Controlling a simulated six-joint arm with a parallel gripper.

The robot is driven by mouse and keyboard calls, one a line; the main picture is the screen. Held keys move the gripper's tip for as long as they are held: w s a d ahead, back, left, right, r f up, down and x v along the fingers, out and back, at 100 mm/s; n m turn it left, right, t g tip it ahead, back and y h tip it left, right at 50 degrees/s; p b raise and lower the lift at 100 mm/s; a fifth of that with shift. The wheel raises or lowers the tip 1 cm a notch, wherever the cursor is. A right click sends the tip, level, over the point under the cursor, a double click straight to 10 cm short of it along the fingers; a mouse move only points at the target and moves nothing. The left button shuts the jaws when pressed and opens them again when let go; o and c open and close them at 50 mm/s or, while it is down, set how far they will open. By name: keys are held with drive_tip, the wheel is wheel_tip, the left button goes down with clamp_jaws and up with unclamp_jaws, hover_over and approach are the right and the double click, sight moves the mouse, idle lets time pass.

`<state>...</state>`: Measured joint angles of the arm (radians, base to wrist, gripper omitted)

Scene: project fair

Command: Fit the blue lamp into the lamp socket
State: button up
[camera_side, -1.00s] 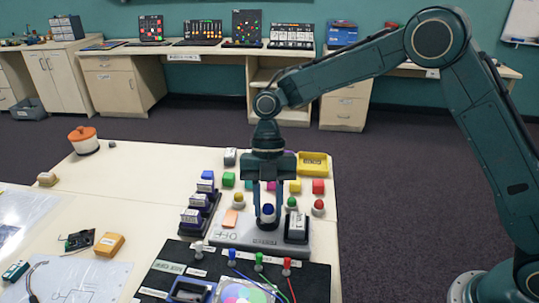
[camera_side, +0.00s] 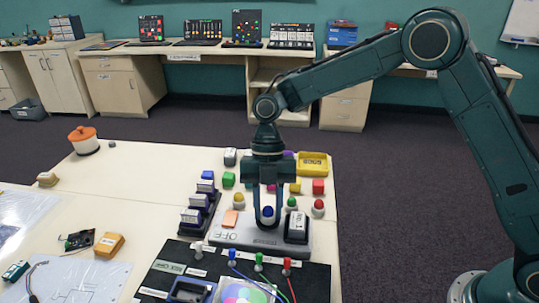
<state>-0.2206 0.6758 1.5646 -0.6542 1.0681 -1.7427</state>
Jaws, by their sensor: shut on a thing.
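The blue lamp (camera_side: 267,212), a blue dome on a white base, is between the fingertips of my gripper (camera_side: 267,208). My gripper points straight down and is shut on the lamp. The lamp is over the grey board (camera_side: 262,239) marked "OFF", at its middle. The lamp socket itself is hidden behind the lamp and fingers, so I cannot tell whether the lamp is seated in it or just above it.
On the board, an orange piece (camera_side: 230,218) is left of the lamp and a dark block (camera_side: 296,228) is right. Yellow (camera_side: 238,197), green (camera_side: 291,203) and red (camera_side: 317,208) lamps stand behind. A dark rack (camera_side: 200,212) stands left. The table's left middle is mostly clear.

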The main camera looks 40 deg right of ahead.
drive_tip(key=shift+f, duration=0.2)
drive_tip(key=o, duration=1)
drive_tip(key=shift+s, duration=0.1)
drive_tip(key=shift+d, duration=0.1)
drive_tip(key=shift+c, duration=0.7)
drive_tip(key=shift+r, duration=0.1)
